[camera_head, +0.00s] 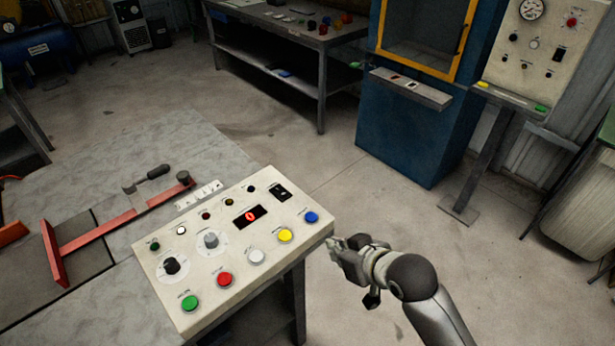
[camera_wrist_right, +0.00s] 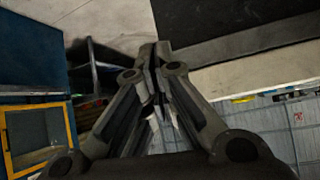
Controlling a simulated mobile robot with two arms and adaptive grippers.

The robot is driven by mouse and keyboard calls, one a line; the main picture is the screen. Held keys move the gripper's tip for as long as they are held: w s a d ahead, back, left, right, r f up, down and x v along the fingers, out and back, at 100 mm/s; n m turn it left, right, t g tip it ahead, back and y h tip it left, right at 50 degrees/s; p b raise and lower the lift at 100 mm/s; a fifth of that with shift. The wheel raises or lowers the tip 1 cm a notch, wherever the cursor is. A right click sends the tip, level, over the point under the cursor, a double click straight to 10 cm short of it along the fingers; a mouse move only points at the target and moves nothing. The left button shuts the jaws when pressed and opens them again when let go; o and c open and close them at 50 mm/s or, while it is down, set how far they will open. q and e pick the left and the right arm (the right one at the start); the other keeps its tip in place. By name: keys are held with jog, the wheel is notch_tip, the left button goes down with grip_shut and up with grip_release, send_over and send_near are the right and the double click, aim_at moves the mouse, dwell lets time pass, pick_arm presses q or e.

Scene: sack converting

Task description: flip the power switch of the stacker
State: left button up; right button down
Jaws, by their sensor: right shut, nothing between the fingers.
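A cream control panel (camera_head: 235,250) on a dark stand fills the lower middle of the head view. A black rocker switch (camera_head: 280,191) sits near its far right corner, beside a small display with a red digit (camera_head: 250,216). The panel's labels are too small to read, so I cannot tell which machine it serves. My right gripper (camera_head: 336,243) is shut and empty, just off the panel's right edge, near the blue button (camera_head: 311,217) and apart from the rocker switch. Its closed fingers also show in the right wrist view (camera_wrist_right: 153,52). My left gripper is out of view.
A second upright panel (camera_head: 535,50) with a gauge and a dark switch stands at the back right, beside a blue cabinet with a yellow-framed window (camera_head: 425,35). A workbench (camera_head: 275,35) stands behind. Open floor (camera_head: 350,200) lies between.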

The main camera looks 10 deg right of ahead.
aim_at(284, 195)
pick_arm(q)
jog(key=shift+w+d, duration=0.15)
pick_arm(e)
jog(key=w+a+r+n+t+y, duration=0.1)
jog(key=w+a+r+y, duration=0.1)
jog(key=r, duration=0.5)
jog(key=w+a+r+n+t+y, duration=0.1)
jog(key=w+r, duration=0.3)
jog(key=r, duration=0.4)
jog(key=shift+a+n+y, duration=0.3)
jog(key=shift+a+y, duration=0.2)
jog(key=shift+a, duration=0.3)
jog(key=shift+w+a+t, duration=0.1)
jog(key=shift+a+t, duration=0.05)
jog(key=shift+t, duration=0.15)
